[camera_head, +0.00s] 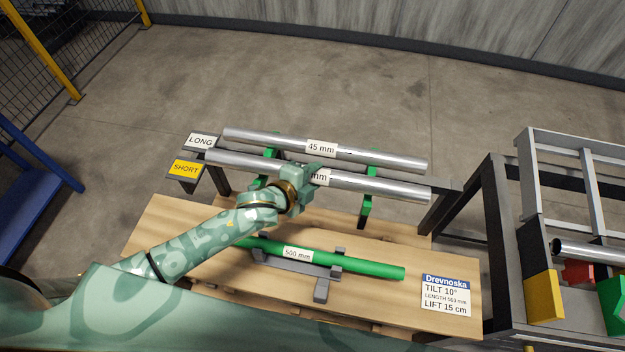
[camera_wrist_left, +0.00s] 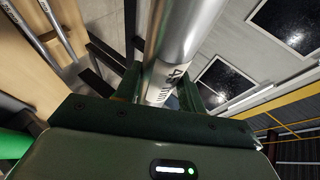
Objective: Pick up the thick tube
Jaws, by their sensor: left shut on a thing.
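Two silver tubes lie side by side on a rack with green supports in the head view. The back tube (camera_head: 260,137) carries a label reading 45 mm. The front tube (camera_head: 385,185) has a label partly covered by my left gripper (camera_head: 312,175), so its number cannot be read there. My left gripper is shut on this front tube near its middle. In the left wrist view the silver tube (camera_wrist_left: 182,35) runs between the fingers, with its label close to the jaws. I cannot tell by sight which silver tube is thicker. My right gripper is not in view.
A green tube (camera_head: 375,269) labelled 500 mm lies in a grey holder on the wooden top (camera_head: 180,222) in front. A sign (camera_head: 446,294) reads tilt 10°, lift 15 cm. LONG and SHORT plates mark the rack's left end. A dark frame table (camera_head: 497,240) stands right.

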